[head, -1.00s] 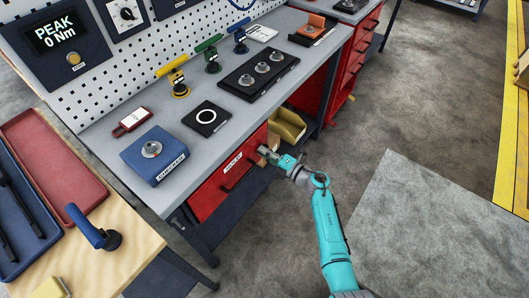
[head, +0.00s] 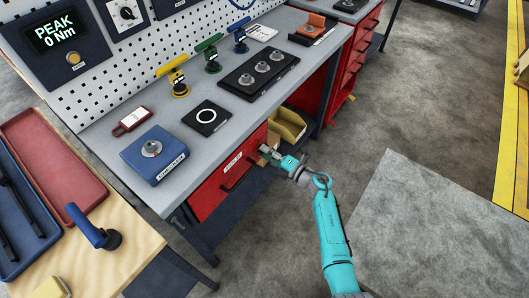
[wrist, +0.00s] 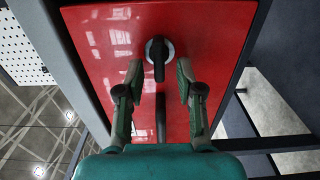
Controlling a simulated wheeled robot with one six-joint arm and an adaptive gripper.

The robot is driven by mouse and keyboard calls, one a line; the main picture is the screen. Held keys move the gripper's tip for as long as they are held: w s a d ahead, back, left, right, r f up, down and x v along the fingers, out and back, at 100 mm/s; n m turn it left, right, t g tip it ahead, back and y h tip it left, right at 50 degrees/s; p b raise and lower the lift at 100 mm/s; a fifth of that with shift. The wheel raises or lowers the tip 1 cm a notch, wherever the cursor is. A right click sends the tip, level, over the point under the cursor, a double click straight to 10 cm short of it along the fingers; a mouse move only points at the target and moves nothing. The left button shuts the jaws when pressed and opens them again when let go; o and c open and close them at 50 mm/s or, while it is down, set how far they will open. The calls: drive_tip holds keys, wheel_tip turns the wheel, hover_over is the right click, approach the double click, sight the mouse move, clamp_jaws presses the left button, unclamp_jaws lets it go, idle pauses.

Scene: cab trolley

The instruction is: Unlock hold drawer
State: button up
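The red drawer (head: 210,194) hangs under the workbench's front edge and looks shut. It has a white label and a dark bar handle (head: 238,174). In the wrist view the red drawer front (wrist: 95,55) carries a round silver lock with a dark key or turn-piece (wrist: 158,62) in it, pointing along the picture's vertical. The dark handle (wrist: 160,118) shows below it, between my fingers. My gripper (head: 266,151) is at the drawer's right end. In the wrist view my gripper (wrist: 158,78) is open, one finger on each side of the turn-piece, with gaps on both sides.
A blue box with a round knob (head: 153,158), a red tag (head: 132,120) and a black pad with a white ring (head: 206,117) lie on the bench. A yellow bin (head: 288,126) sits below, right of the drawer.

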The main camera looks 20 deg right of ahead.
drive_tip(key=v, duration=1.1)
drive_tip(key=shift+s, duration=0.1)
drive_tip(key=s+a+r+m+t+h, duration=0.2)
drive_tip(key=s+a+m, duration=0.25)
drive_tip(key=s, duration=0.35)
drive_tip(key=s+a+r+m+t+h, duration=0.25)
drive_tip(key=s+m, duration=0.25)
drive_tip(key=s, duration=0.4)
drive_tip(key=s+r+m+g+h, duration=0.1)
drive_tip(key=s+r+m+h, duration=0.1)
drive_tip(key=s+m, duration=0.3)
drive_tip(key=s+r+m+g+h, duration=0.2)
drive_tip(key=s+r+m, duration=0.3)
drive_tip(key=s, duration=0.7)
drive_tip(key=s+r+m+g+h, duration=0.1)
drive_tip(key=s+r+m, duration=0.3)
drive_tip(key=s, duration=0.5)
drive_tip(key=shift+d+m+h, duration=0.4)
drive_tip(key=shift+m+h, duration=0.15)
drive_tip(key=shift+m, duration=0.4)
drive_tip(key=shift+o, duration=0.2)
